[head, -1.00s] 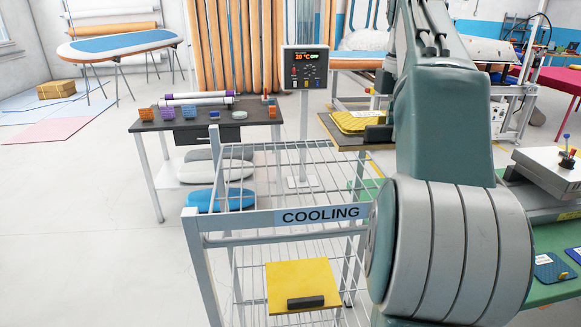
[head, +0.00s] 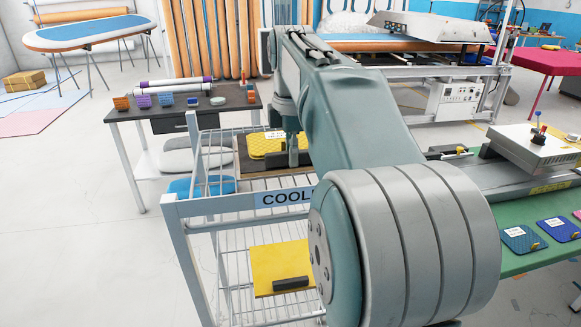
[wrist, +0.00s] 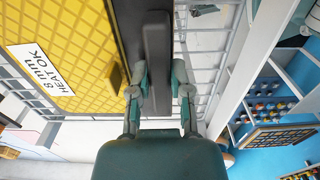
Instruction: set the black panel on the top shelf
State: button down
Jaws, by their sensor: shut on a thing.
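My gripper (head: 291,153) is shut on the dark handle (wrist: 155,45) of the black panel (head: 254,167), which has a brown edge. In the wrist view the panel is a dark strip (wrist: 130,22) beside the handle. A yellow textured pad (head: 263,144) with a white label lies on the panel; it fills the left of the wrist view (wrist: 65,60). In the head view the panel appears over the far part of the cooling rack (head: 187,207), a wire-shelf frame; I cannot tell whether it touches. My arm hides part of the rack and its sign.
A yellow panel (head: 278,262) with a black handle lies on a lower rack shelf. Behind, a dark table (head: 160,122) holds small coloured boxes and rolls. At right, a green table (head: 485,240) carries coloured pads and a white box (head: 535,148). Floor at left is open.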

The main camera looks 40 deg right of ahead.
notch_tip(320, 180, down, 3)
jog(key=shift+w+a+f, duration=0.1)
jog(key=shift+f, duration=0.05)
jog(key=c, duration=0.6)
grip_release()
notch_tip(320, 180, up, 12)
jog(key=s+a+f+m+t, duration=0.2)
jog(key=s+a+f+m, duration=0.2)
jog(key=a+f, duration=0.2)
jog(key=s+a+f+m+t, duration=0.1)
jog(key=s+a+f+m, duration=0.3)
jog(key=f, duration=0.4)
jog(key=s+a+f+m+t, duration=0.2)
jog(key=s+a+f+m, duration=0.2)
jog(key=a, duration=0.5)
jog(key=shift+s+f+m+t, duration=0.2)
jog(key=shift+s+f, duration=0.35)
jog(key=shift+f, duration=0.35)
jog(key=shift+s+f+m+t, duration=0.1)
jog(key=shift+s+f+m, duration=0.1)
jog(key=shift+s+f, duration=0.5)
